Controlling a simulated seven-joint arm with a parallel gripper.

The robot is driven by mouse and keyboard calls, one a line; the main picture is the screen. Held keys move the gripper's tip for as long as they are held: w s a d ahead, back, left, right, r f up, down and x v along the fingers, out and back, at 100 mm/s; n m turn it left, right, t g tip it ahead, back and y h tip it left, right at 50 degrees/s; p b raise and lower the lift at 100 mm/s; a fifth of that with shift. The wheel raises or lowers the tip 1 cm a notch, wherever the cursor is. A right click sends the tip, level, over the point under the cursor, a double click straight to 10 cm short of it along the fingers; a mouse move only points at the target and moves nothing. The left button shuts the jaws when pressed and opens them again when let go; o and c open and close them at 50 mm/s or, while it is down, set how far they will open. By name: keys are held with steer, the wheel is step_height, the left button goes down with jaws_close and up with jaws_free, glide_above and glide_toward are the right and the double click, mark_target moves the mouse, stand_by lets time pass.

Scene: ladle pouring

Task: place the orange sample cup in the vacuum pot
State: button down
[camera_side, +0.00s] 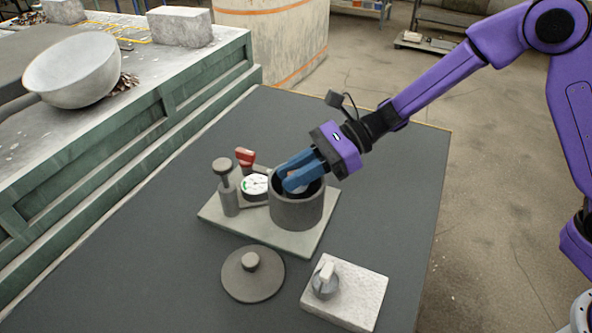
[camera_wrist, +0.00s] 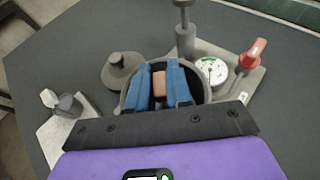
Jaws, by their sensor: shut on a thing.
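The vacuum pot (camera_side: 297,210) is a grey open cylinder on a pale base plate. My gripper (camera_side: 294,178) has its blue fingers reaching down into the pot's mouth. In the wrist view, my gripper (camera_wrist: 159,88) is shut on the orange sample cup (camera_wrist: 159,84), which shows as a small orange piece between the two fingers, inside the rim of the pot (camera_wrist: 124,98). In the side view the fingers mostly hide the cup. I cannot tell whether the cup touches the pot's floor.
A round grey lid with a knob (camera_side: 253,275) lies in front of the plate. A white block with a knob (camera_side: 345,291) stands to its right. A gauge (camera_side: 255,186), a red-handled valve (camera_side: 245,158) and a grey post (camera_side: 227,188) stand left of the pot.

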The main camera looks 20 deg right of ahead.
steer(key=shift+f, duration=0.55)
steer(key=c, duration=1)
jaws_free()
steer(key=shift+c, duration=0.2)
steer(key=shift+r, duration=0.1)
steer(key=shift+r, duration=0.35)
steer(key=v, duration=1.2)
steer(key=shift+r, duration=0.2)
